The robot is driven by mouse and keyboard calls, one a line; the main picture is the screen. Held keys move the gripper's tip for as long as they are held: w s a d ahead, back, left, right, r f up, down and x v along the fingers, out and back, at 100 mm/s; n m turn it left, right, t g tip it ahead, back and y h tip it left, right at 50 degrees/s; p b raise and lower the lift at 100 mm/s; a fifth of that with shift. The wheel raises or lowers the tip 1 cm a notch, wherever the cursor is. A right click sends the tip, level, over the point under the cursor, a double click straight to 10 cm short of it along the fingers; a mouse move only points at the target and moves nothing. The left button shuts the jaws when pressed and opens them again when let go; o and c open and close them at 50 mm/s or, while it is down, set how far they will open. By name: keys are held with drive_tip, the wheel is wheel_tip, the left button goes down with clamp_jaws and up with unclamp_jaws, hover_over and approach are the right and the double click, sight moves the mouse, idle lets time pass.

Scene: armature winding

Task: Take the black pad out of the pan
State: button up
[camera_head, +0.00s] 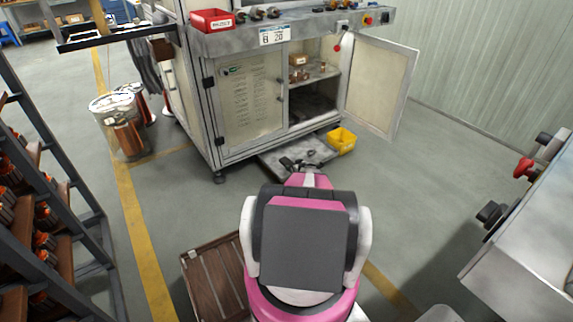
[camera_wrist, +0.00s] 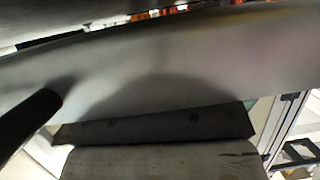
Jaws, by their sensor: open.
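A flat grey pan (camera_head: 275,164) lies on the floor in front of the open cabinet in the head view. My gripper (camera_head: 297,162), small and dark at the tip of my pink arm, is over the pan's front part and partly hides it. It appears open and I see nothing held. I cannot clearly tell the black pad from my dark gripper there. The wrist view is filled by a blurred pale grey surface, with a dark flat strip (camera_wrist: 150,125) below it. I cannot tell what the strip is.
A yellow bin (camera_head: 342,141) stands against the pan's right end. The open cabinet door (camera_head: 380,85) reaches out at the right. A wooden crate (camera_head: 212,280) is at lower left, a rack (camera_head: 50,200) at far left, a grey machine (camera_head: 525,240) at right. Floor right of the bin is clear.

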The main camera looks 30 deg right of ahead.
sight(290, 164)
drive_tip(key=x, duration=0.4)
drive_tip(key=shift+d+f, duration=0.1)
drive_tip(key=c, duration=1)
